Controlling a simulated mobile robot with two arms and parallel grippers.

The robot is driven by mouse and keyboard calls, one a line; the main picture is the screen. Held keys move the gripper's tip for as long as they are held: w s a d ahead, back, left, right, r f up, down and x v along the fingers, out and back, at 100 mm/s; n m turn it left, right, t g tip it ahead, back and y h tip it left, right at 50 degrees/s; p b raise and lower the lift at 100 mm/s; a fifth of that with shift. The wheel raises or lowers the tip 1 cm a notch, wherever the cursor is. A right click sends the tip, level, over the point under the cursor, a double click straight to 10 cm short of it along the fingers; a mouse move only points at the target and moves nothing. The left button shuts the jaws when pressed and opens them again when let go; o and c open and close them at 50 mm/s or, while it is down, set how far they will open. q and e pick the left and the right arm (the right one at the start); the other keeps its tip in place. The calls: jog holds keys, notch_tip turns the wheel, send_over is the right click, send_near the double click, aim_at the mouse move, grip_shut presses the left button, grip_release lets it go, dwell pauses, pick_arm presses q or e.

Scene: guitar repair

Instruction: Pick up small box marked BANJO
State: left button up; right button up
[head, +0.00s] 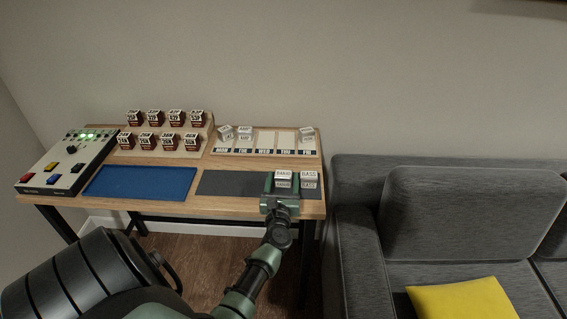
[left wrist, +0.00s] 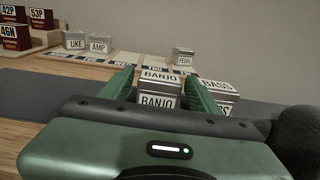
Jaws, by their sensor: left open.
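The small BANJO box (left wrist: 160,77) is a light grey box with black lettering, standing on the dark grey mat (head: 235,182) at the right of the table. It also shows in the head view (head: 283,175). My left gripper (head: 283,184) is open, with its green fingers on either side of the BANJO box. In the left wrist view the fingers (left wrist: 160,92) stand left and right of it; I cannot tell whether they touch it. The BASS box (head: 310,175) stands close to its right, beside the right finger. My right gripper is not seen.
Day-marked tray (head: 265,153) behind holds UKE (left wrist: 75,40), AMP (left wrist: 100,43) and another light box (left wrist: 182,57). A stepped rack (head: 182,153) holds several dark red boxes. A blue mat (head: 140,182) and control panel (head: 65,165) lie left. A grey sofa (head: 440,215) stands right.

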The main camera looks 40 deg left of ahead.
pick_arm(q)
jog(key=b+x, duration=0.1)
jog(key=x, duration=0.5)
jog(key=shift+w, duration=0.15)
jog(key=shift+r, duration=0.1)
jog(key=shift+c, duration=0.3)
jog(key=c, duration=1.1)
